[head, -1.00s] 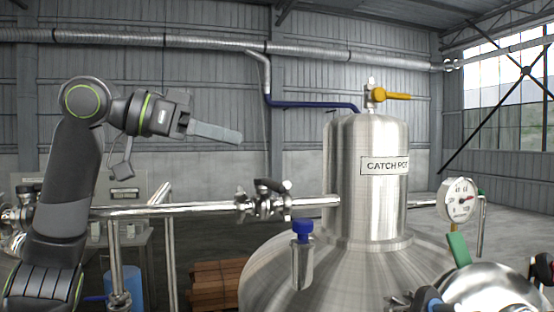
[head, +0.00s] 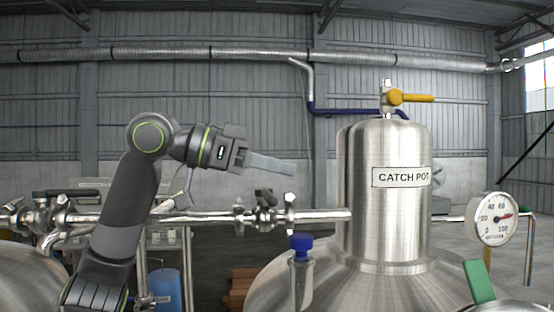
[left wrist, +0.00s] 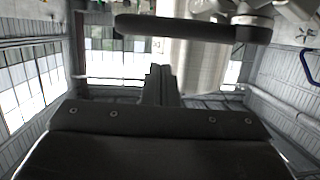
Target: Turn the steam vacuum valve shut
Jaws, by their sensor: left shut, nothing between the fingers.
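My left gripper (head: 291,168) is shut and empty, held in the air left of the catch pot (head: 385,220) and above a horizontal steel pipe. A valve with a black handle (head: 264,192) sits on that pipe, below the fingers. A yellow-handled valve (head: 410,98) stands on top of the catch pot, its lever pointing right. No label marks either one as the steam vacuum valve. In the left wrist view the shut fingers (left wrist: 160,84) point away, and a dark rounded bar (left wrist: 180,28) crosses above them; I cannot tell what it is. My right gripper is out of view.
A blue-capped fitting (head: 302,245) rises from the tank shoulder. A dial gauge (head: 493,218) and a green handle (head: 479,282) are at the right. A blue drum (head: 165,288) stands low behind my arm.

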